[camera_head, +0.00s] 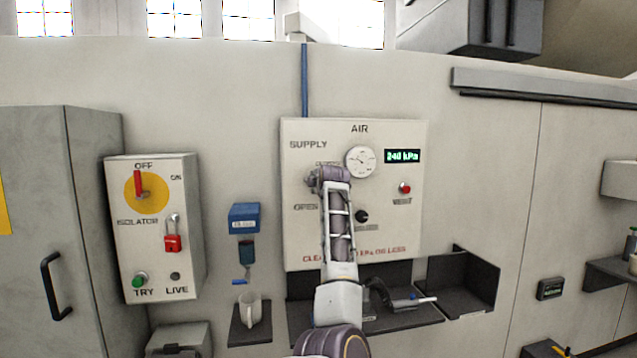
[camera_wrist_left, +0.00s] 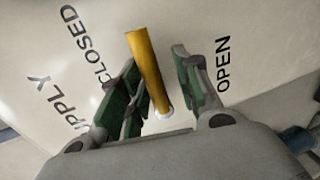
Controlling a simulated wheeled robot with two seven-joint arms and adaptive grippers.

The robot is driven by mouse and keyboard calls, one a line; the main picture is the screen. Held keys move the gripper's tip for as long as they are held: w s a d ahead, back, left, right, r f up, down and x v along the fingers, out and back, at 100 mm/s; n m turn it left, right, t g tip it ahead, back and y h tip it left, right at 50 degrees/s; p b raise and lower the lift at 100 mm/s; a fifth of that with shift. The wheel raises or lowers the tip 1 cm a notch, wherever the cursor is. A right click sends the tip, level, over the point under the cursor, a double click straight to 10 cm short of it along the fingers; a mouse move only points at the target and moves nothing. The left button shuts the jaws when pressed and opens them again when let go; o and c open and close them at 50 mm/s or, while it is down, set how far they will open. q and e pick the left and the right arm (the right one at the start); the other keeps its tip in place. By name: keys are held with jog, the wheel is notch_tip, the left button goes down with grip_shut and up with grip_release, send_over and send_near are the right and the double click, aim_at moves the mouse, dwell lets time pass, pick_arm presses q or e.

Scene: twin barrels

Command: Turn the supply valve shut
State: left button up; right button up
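The supply valve shows in the left wrist view as a yellow handle (camera_wrist_left: 148,70) with a white end, in front of a pale panel marked CLOSED and OPEN. The handle lies between the two printed words. My left gripper (camera_wrist_left: 158,82) is open, with its green-padded fingers on either side of the handle. The handle is close to the left finger, with a clear gap to the right finger; I cannot tell whether it touches. In the head view my left gripper (camera_head: 314,182) is at the AIR panel (camera_head: 405,235), and my arm hides the valve. My right gripper is not in view.
The AIR panel also has a round gauge (camera_head: 360,161), a display (camera_head: 402,156) reading 240 kPa, a red button (camera_head: 405,188) and a black knob (camera_head: 362,216). An isolator box (camera_head: 185,225) with a red padlock (camera_head: 173,243) is at left. Dark shelves (camera_head: 470,285) jut out below.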

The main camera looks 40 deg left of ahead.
pick_arm(q)
jog(key=shift+s+a+r, duration=0.15)
jog(key=shift+a, duration=0.2)
jog(key=v, duration=1.2)
dwell(0.4)
jog(key=shift+m, duration=0.3)
dwell(0.4)
